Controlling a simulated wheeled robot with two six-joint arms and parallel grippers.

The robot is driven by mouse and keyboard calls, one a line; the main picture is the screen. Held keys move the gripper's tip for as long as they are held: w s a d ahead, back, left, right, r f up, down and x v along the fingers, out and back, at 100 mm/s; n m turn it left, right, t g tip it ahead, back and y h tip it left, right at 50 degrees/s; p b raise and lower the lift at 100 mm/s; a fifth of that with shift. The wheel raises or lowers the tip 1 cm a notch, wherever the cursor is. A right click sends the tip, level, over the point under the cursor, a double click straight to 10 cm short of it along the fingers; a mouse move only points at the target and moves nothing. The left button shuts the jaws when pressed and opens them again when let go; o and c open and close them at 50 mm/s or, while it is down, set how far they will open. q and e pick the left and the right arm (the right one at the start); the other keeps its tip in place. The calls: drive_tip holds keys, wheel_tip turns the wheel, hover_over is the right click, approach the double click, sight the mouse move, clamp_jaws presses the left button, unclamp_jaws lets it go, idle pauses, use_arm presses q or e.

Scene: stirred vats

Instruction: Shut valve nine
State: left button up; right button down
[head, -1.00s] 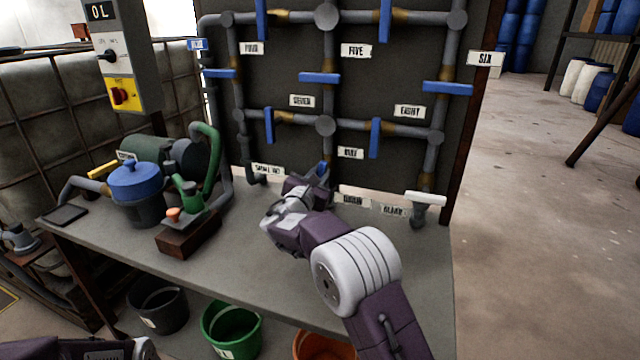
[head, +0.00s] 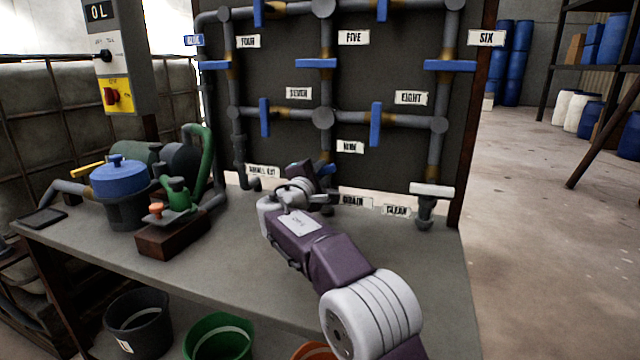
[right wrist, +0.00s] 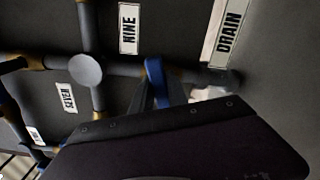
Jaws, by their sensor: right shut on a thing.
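Valve nine's blue handle (head: 327,168) is on the vertical pipe below the "NINE" label (head: 350,146), mostly hidden behind my right gripper. My right gripper (head: 318,172) is shut on this handle. In the right wrist view the blue handle (right wrist: 155,78) sits at the jaws (right wrist: 160,95) and appears to lie across its pipe, though its exact angle is hard to tell. The "NINE" label (right wrist: 129,28) also shows there. My left gripper is not in view.
Other blue handles stand on the panel, such as the one by "EIGHT" (head: 376,124) and the one by "SEVEN" (head: 264,117). A white handle (head: 431,190) is at the lower right. A blue-lidded pot (head: 118,180) and a green pump (head: 177,196) stand on the bench's left.

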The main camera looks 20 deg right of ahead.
drive_tip(key=shift+f+m+b, duration=0.15)
drive_tip(key=shift+m+b, duration=0.6)
drive_tip(key=shift+m, duration=0.25)
drive_tip(key=shift+f+m+b, duration=0.1)
drive_tip(key=shift+m+b, duration=0.65)
drive_tip(key=shift+m, duration=0.25)
drive_tip(key=c, duration=1.3)
unclamp_jaws()
drive_tip(key=shift+s, duration=0.1)
drive_tip(key=shift+s+a, duration=0.2)
drive_tip(key=shift+s, duration=0.05)
drive_tip(key=v, duration=0.8)
